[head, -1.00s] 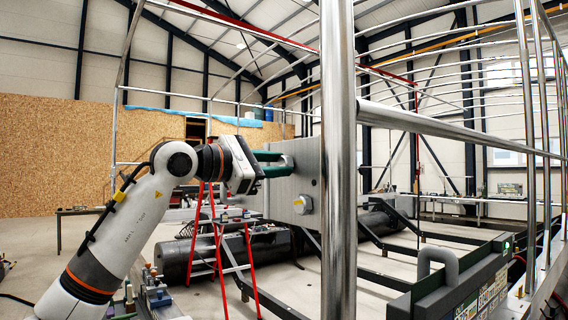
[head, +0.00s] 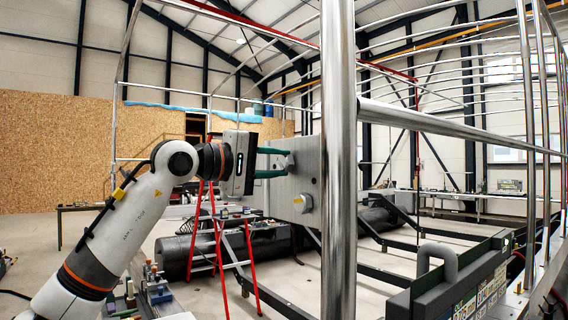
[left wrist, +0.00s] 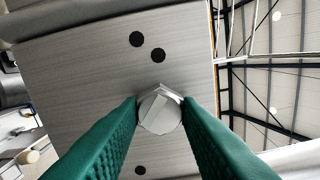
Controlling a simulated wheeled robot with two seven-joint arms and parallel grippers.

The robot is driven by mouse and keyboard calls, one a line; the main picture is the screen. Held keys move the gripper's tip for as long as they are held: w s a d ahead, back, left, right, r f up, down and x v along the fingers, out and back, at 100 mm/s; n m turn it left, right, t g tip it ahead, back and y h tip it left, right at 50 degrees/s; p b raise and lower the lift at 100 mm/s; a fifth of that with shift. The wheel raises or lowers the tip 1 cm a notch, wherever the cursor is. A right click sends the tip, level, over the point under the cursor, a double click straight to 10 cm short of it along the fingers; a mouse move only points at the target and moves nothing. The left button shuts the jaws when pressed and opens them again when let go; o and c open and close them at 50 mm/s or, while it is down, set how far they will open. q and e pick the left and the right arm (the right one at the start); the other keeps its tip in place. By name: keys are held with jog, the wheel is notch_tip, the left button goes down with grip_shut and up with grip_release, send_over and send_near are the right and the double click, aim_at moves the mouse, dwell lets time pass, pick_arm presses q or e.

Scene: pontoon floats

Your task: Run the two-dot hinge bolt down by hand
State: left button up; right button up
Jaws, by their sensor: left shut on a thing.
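A grey hinge plate (head: 275,196) stands behind the steel post in the head view. The two-dot hinge bolt (left wrist: 160,110) is a silver hex head on this plate, with two black dots (left wrist: 148,47) beside it in the left wrist view. My left gripper (head: 287,161) has its green fingers shut on the head's opposite sides. Its fingertips (left wrist: 160,112) hide the head's edges, and I cannot tell how far the bolt stands out. A second bolt (head: 302,203), with a yellowish mark, sits lower on the plate. My right gripper is not in view.
A thick steel post (head: 338,150) and rail (head: 440,126) stand in front of the plate's right side. A red stepladder (head: 245,265) is below my left arm. A green-sided toolbox (head: 450,285) with a grey handle is at lower right. One black dot (left wrist: 140,169) shows low on the plate.

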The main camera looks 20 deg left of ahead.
pick_arm(q)
jog(key=m, duration=1.2)
jog(key=shift+w, duration=0.1)
jog(key=o, duration=0.8)
